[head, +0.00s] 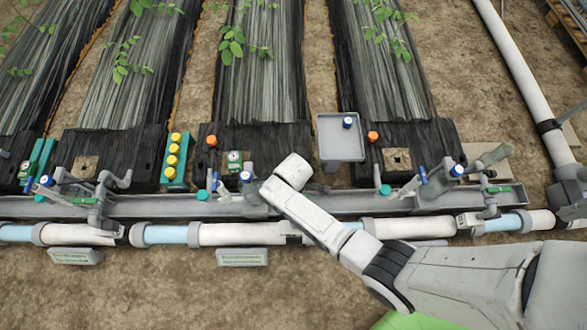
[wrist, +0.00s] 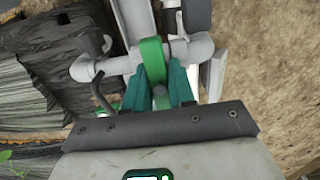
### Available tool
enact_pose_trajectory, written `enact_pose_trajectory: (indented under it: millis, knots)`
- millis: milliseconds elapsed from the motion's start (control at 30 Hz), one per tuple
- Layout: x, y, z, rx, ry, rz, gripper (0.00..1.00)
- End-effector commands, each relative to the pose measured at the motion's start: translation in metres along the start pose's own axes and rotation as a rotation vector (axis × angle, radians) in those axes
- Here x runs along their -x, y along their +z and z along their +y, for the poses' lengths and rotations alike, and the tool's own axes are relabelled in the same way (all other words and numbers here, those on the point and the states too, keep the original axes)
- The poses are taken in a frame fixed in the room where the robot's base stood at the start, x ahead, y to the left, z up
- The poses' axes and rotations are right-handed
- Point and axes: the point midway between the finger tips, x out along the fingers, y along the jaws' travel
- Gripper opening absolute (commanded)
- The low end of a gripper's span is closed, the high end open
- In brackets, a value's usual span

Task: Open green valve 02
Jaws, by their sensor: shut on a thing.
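In the wrist view, a green valve handle (wrist: 152,62) stands upright on a grey pipe fitting (wrist: 110,66). My gripper (wrist: 160,88) has its two teal fingers closed on the lower part of this handle. No number is readable on it. In the head view, my white arm reaches over the middle pipe section and hides the gripper and this valve. Other green handles show at the left (head: 85,201) and at the right (head: 498,190), both lying roughly along the pipe.
A long grey trough (head: 150,207) and a white and blue pipe (head: 240,234) run across the front. A blue-capped fitting (head: 246,177) is close to my arm. A grey tray (head: 340,145) stands behind. Bare soil in front is mostly clear.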

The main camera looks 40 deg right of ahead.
Motion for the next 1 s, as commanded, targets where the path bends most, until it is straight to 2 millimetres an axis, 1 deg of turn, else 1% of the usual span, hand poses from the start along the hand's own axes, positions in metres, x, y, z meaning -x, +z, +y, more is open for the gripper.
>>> enact_pose_trajectory:
  millis: [33,200,333,400,467,1000]
  knots:
    - [0.0000,0.0000,-0.0001,0.000,0.000,0.000,0.16]
    - [0.0000,0.0000,-0.0002,0.000,-0.001,0.000,0.00]
    - [0.0002,0.0001,-0.0002,0.009,-0.001,0.000,0.00]
    - [0.0005,0.0003,-0.0001,0.050,-0.001,-0.001,0.00]
    - [0.0008,0.0008,0.0000,0.114,-0.001,-0.001,0.00]
    - [0.0011,0.0005,0.0001,0.823,-0.001,-0.001,0.00]
